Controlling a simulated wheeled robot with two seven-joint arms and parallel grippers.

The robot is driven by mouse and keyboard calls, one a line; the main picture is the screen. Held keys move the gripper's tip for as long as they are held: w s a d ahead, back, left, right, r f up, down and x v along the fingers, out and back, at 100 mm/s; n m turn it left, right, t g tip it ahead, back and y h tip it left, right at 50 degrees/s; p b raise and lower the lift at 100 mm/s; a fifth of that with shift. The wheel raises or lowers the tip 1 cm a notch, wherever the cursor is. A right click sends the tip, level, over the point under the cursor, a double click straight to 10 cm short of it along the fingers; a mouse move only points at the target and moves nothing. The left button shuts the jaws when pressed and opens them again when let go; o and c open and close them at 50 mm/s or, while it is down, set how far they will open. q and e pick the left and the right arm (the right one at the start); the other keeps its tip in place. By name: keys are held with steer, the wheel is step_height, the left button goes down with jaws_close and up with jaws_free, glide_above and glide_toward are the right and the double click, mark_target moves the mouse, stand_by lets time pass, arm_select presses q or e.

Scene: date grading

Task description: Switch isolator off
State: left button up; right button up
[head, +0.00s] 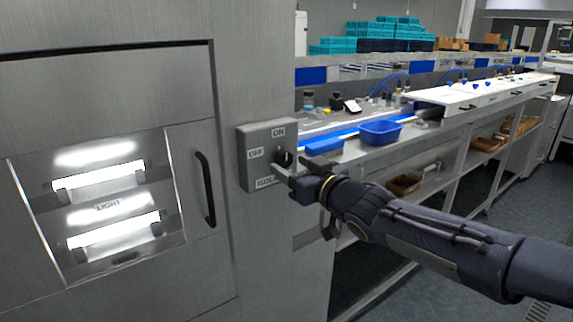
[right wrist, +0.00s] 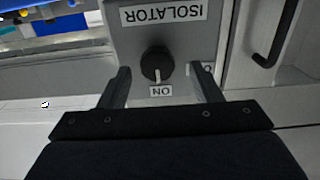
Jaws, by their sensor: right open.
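The isolator (head: 247,172) is a grey box on the steel cabinet wall, with ON, OFF and ISOLATOR labels. Its round black knob (head: 283,157) is partly hidden by my right gripper (head: 291,172) in the head view. In the right wrist view the picture is upside down, and the knob (right wrist: 156,62) has a white mark pointing to the ON label. My right gripper (right wrist: 158,72) is open and empty, one finger on each side of the knob, with gaps visible. The OFF label is partly hidden by a finger there. My left gripper is out of view.
A black door handle (head: 206,190) and a lit cabinet window (head: 108,207) are left of the isolator. A bench with a blue tray (head: 380,132) and a white conveyor (head: 480,93) runs off to the right. Floor at the far right is clear.

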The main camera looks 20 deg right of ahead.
steer(key=shift+d+x, duration=0.25)
steer(key=shift+x, duration=0.9)
steer(key=shift+w+a, duration=0.2)
steer(key=shift+w, duration=0.05)
steer(key=c, duration=1)
